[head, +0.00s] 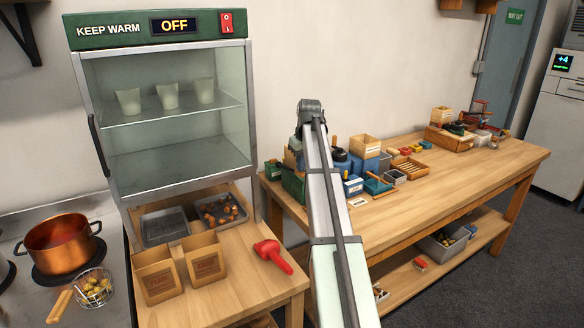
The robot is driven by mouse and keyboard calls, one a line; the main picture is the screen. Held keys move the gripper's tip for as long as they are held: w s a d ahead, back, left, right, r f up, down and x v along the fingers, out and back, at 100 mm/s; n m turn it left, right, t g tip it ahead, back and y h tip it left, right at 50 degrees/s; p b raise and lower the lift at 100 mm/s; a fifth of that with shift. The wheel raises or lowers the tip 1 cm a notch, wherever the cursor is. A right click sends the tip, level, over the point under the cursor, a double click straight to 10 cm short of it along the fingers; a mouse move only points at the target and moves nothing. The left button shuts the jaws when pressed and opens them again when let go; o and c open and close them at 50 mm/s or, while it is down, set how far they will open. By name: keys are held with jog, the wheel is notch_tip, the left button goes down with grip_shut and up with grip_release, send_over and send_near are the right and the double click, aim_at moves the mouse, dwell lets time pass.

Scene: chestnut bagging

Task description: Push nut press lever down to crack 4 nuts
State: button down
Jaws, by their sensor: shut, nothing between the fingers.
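I cannot make out a nut press for certain. A small red-and-dark device (481,107) stands at the far right end of the long wooden table, but it is too small to tell its parts or a lever. Loose brown nuts lie in a metal tray (240,209) under the warming cabinet. My arm reaches up through the middle of the head view and ends in a dark block above the long table. No fingers show there, so my gripper is not visible, and the arm hides part of the table behind it.
The warming cabinet (163,98) reads OFF and holds three cups. Two paper bags (207,264) and a red tool (273,256) are on the near counter. A copper pot (60,246) is at left. The long table's front middle (450,180) is clear.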

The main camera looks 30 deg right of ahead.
jog(key=shift+f, duration=0.1)
jog(key=shift+s+f, duration=0.1)
jog(key=shift+f, duration=0.9)
